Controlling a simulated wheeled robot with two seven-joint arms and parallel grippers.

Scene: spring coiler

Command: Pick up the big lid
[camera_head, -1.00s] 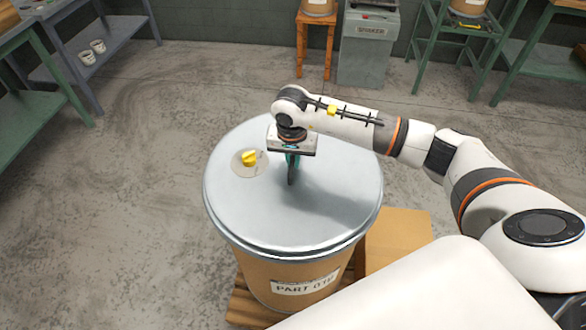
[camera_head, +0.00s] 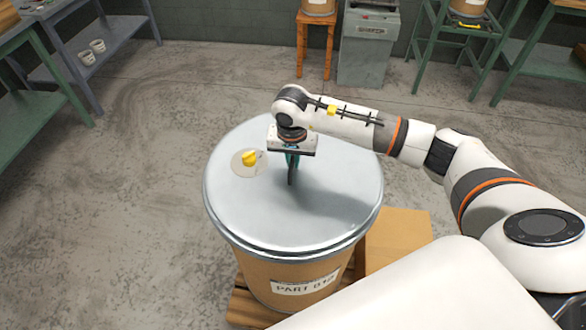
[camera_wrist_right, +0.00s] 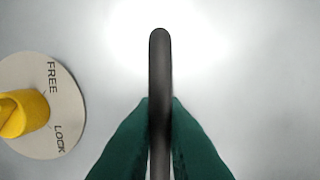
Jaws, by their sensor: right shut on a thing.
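The big lid (camera_head: 320,205) is a round grey metal cover lying on top of a brown drum (camera_head: 255,262). A dark upright handle (camera_head: 291,175) stands near its middle. My right gripper (camera_head: 291,158) comes down from above and is shut on this handle. In the right wrist view, its green fingers (camera_wrist_right: 160,125) press on both sides of the handle (camera_wrist_right: 160,65). A yellow knob (camera_head: 249,158) sits left of the gripper on a round plate. In the right wrist view, the plate (camera_wrist_right: 68,105) reads FREE and LOCK. My left gripper is not in view.
The drum stands on a wooden pallet (camera_head: 246,308). A cardboard box (camera_head: 398,235) is close at its right. Benches (camera_head: 95,45), a wooden stool (camera_head: 315,45) and a grey cabinet (camera_head: 368,50) stand at the back. The floor left of the drum is clear.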

